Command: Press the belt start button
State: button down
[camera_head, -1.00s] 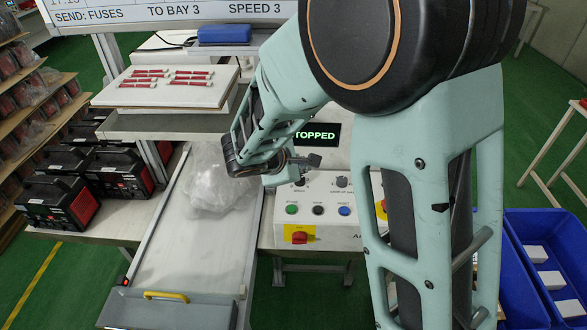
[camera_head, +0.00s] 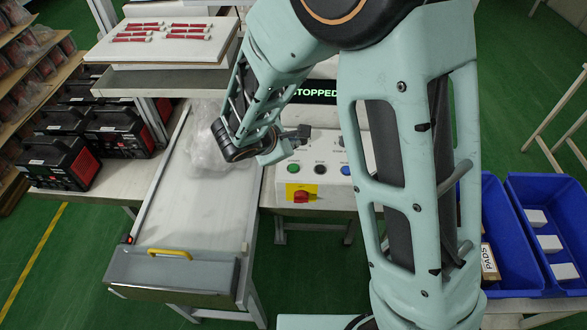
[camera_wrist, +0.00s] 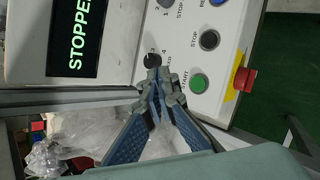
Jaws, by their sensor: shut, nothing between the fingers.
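The green START button (camera_head: 293,168) is on the sloped face of a white control box (camera_head: 328,192). In the wrist view the START button (camera_wrist: 198,83) shows fully, with its label beside it. A black STOP button (camera_wrist: 210,40) and a blue RESET button (camera_wrist: 216,2) are in the same row. My gripper (camera_head: 302,132) is shut and empty, above the box just behind the button row. In the wrist view my gripper's fingertips (camera_wrist: 161,80) appear left of the green button, near a black speed knob (camera_wrist: 152,60). Touching cannot be told. A display (camera_head: 315,92) reads STOPPED.
A red switch on a yellow plate (camera_head: 301,195) is on the box front below the buttons. The conveyor (camera_head: 185,220) with a clear plastic bag (camera_head: 203,150) lies to the left. Blue bins (camera_head: 545,195) stand at right. My arm hides the box's right side.

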jog(key=b, duration=0.4)
send_over(293, 169)
notch_tip(293, 169, down, 6)
jog(key=shift+r, duration=0.25)
jog(key=shift+f+b, duration=0.7)
jog(key=shift+f, duration=0.05)
jog(key=shift+f, duration=0.15)
jog(key=shift+f+b, duration=0.3)
jog(key=shift+b, duration=0.35)
jog(key=shift+f+b, duration=0.35)
jog(key=shift+b, duration=0.2)
dwell(0.7)
jog(key=shift+s, duration=0.1)
jog(key=shift+r+p, duration=0.45)
jog(key=shift+r, duration=0.35)
